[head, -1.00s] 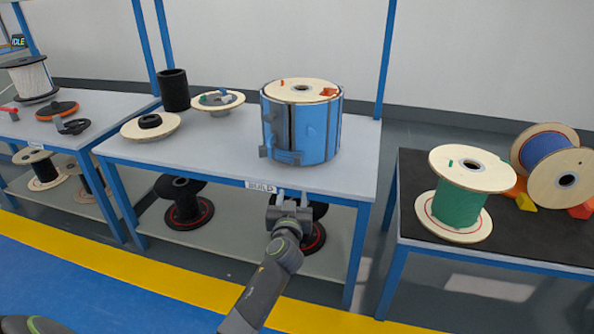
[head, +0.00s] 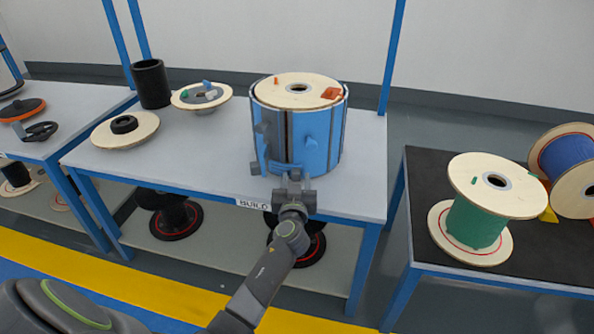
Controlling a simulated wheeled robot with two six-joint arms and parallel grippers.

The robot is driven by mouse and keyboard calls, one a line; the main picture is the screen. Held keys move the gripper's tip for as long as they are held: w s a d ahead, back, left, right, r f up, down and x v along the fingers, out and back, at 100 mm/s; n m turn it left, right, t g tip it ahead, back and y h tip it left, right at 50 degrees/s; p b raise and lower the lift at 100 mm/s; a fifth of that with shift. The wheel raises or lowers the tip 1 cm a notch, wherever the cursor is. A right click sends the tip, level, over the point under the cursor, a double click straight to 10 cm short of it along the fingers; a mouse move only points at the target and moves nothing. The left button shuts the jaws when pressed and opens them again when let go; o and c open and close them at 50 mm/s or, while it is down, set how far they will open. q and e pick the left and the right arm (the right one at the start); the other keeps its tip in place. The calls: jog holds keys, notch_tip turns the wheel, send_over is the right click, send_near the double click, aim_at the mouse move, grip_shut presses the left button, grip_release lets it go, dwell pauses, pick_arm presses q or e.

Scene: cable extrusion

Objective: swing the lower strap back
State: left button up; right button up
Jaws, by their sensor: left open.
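A blue split shell (head: 325,148) stands upright on the grey build table, around a spool with a pale wooden top flange (head: 285,92). A dark vertical gap shows in its front. Dark grey latch pieces (head: 262,128) sit on its front left, with a grey block (head: 255,168) lower down, near the lower edge. I cannot clearly make out the lower strap's full length. My left gripper (head: 295,179) is open at the table's front edge, just in front of the shell's lower front; its fingertips overlap the shell in the picture, and contact cannot be told. My right gripper is out of view.
On the build table (head: 210,160) stand a black cylinder (head: 151,84) and two wooden flanges (head: 118,140) at left. A black-topped table (head: 425,170) at right holds green (head: 475,222) and blue (head: 568,155) spools. The build table's right front is clear.

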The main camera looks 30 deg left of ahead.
pick_arm(q)
jog(key=shift+w, duration=0.1)
grip_shut()
dwell(0.3)
